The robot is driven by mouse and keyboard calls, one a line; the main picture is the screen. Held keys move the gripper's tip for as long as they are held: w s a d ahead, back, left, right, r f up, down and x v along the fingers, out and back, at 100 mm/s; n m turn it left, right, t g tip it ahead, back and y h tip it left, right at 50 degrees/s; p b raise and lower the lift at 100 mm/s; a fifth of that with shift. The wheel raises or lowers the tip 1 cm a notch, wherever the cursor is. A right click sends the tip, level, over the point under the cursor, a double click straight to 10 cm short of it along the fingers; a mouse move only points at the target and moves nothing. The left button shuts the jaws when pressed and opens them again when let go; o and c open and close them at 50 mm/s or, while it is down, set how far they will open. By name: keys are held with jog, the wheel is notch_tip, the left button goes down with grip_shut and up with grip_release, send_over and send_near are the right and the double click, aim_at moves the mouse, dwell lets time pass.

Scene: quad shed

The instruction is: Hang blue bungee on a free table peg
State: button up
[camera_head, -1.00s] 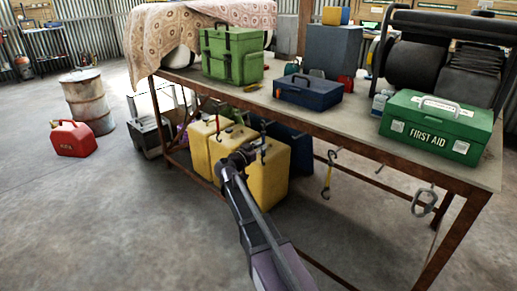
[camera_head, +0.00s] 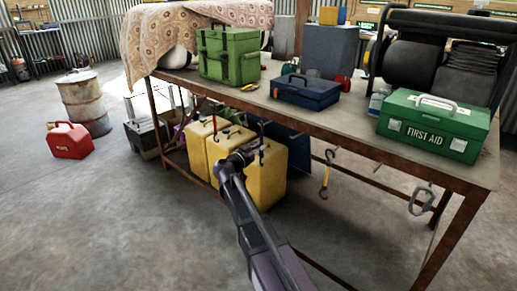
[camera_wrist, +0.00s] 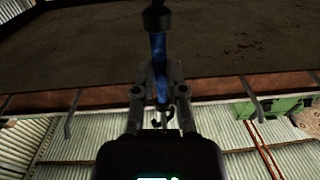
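The blue bungee (camera_wrist: 158,62) is between my gripper's fingers in the wrist view, with one dark end above and a dark hook below. In the head view my gripper (camera_head: 245,155) is at the table's front rail, before the yellow cans; a dark hook (camera_head: 262,148) shows at its tip. The fingers look closed on the bungee. Whether it touches a peg I cannot tell. The workbench table (camera_head: 350,132) has pegs along its front edge.
Yellow cans (camera_head: 266,182) stand under the table behind my gripper. A red fuel can (camera_head: 70,140) is far left. The floor in front is clear.

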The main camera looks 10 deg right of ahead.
jog(key=o, duration=0.5)
jog(key=shift+v, duration=6.05)
jog(key=s+d+f+n+g+y+p, duration=0.2)
jog(key=s+d+f+n+g+y, duration=0.15)
jog(key=s+d+f+g, duration=0.5)
jog(key=s+f+n+g+y+p, duration=0.1)
jog(key=s+f+n+y, duration=0.2)
jog(key=s+y, duration=0.35)
jog(key=s+f+n+g+y+p, duration=0.1)
jog(key=s+f+n+g+y, duration=0.2)
jog(key=s, duration=0.6)
jog(key=shift+n+t+y, duration=0.35)
jog(key=shift+t+y, duration=0.15)
jog(key=shift+t, duration=0.05)
jog(key=r+p, duration=2.5)
jog(key=a+r+p, duration=0.1)
jog(key=r+p, duration=1.2)
jog(key=shift+w, duration=0.2)
